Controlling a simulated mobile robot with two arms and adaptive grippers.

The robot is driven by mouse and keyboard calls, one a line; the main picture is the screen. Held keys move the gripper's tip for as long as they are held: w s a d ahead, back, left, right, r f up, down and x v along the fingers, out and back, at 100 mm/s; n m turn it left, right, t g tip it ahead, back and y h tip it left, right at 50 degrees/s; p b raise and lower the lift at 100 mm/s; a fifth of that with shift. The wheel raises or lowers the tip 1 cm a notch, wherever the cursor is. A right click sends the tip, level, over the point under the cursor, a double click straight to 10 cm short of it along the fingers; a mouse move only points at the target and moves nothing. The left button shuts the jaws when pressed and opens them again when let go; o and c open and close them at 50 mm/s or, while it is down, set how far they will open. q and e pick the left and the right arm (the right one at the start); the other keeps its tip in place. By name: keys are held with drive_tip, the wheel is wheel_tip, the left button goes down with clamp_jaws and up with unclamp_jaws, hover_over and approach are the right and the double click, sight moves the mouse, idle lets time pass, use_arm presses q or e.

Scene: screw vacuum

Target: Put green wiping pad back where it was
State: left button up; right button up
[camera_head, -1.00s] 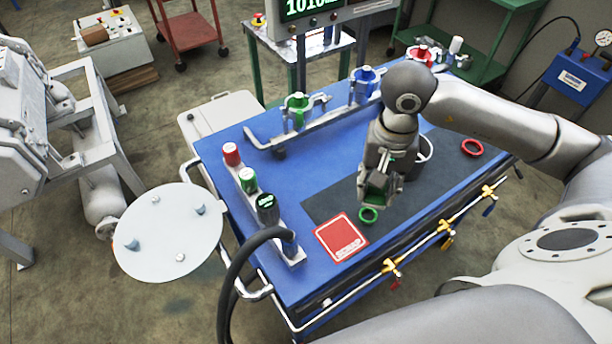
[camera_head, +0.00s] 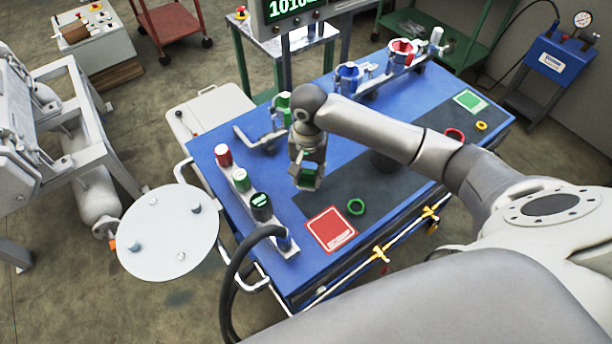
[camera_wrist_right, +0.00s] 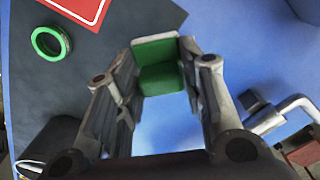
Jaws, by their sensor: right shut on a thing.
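My right gripper (camera_head: 308,180) is shut on the green wiping pad (camera_wrist_right: 158,65). In the head view only small green parts of the pad show between the fingers. In the right wrist view the pad sits between the fingertips, with blue tabletop behind it. The gripper points down over the blue table (camera_head: 245,150), near the left edge of the dark grey mat (camera_head: 335,182). The exact height of the pad above the table is hard to tell. My left gripper is not in view.
A red square mat (camera_head: 331,230) and a green ring (camera_head: 356,206) lie near the front. A rail with red, green and black-topped pieces (camera_head: 240,180) runs along the left edge. A green-and-white square (camera_head: 470,101) lies at the far right.

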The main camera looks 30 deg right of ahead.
sight(306, 180)
drive_tip(key=shift+w+a+f, duration=0.15)
drive_tip(key=shift+w+f, duration=0.05)
drive_tip(key=shift+f, duration=0.1)
wheel_tip(306, 180, down, 2)
drive_tip(key=shift+f+p, duration=0.1)
drive_tip(key=shift+p, duration=0.85)
drive_tip(key=shift+w+f, duration=0.1)
drive_tip(key=shift+f, duration=0.5)
drive_tip(key=o, duration=1)
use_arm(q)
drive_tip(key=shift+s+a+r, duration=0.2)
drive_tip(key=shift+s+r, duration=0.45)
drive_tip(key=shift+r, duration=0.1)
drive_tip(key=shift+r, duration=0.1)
